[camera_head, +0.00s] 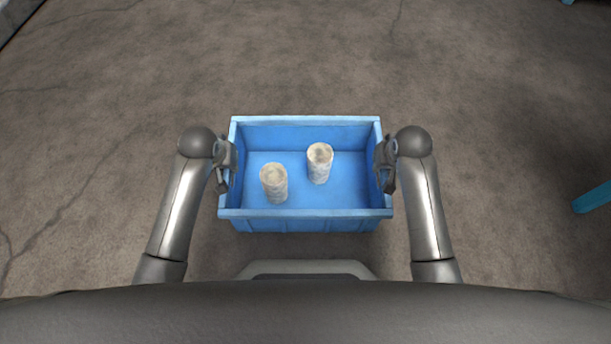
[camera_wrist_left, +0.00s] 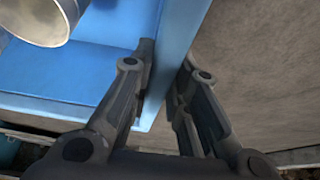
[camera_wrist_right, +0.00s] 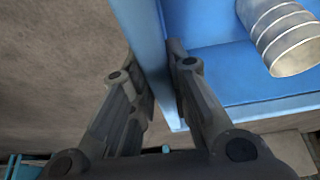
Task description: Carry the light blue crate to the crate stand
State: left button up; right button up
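The light blue crate (camera_head: 305,213) is in the middle of the head view, between my two arms and above the floor. Two pale cylindrical cans stand inside it, one left of centre (camera_head: 274,183) and one farther back (camera_head: 320,163). My left gripper (camera_head: 226,168) is at the crate's left wall; in the left wrist view its fingers (camera_wrist_left: 160,85) are on either side of the wall rim, closed on it. My right gripper (camera_head: 386,166) is likewise closed on the right wall, with its fingers (camera_wrist_right: 155,82) astride the rim in the right wrist view. The crate stand cannot be made out for certain.
Brown cracked floor (camera_head: 120,80) lies open around and beyond the crate. A blue bar-like piece (camera_head: 592,198) shows at the right edge, and a small blue bit at the top right corner. A pale edge runs along the top left corner.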

pick_arm(q)
grip_shut()
pick_arm(e)
grip_shut()
pick_arm(q)
jog(key=shift+r, duration=0.3)
pick_arm(e)
jog(key=shift+r, duration=0.25)
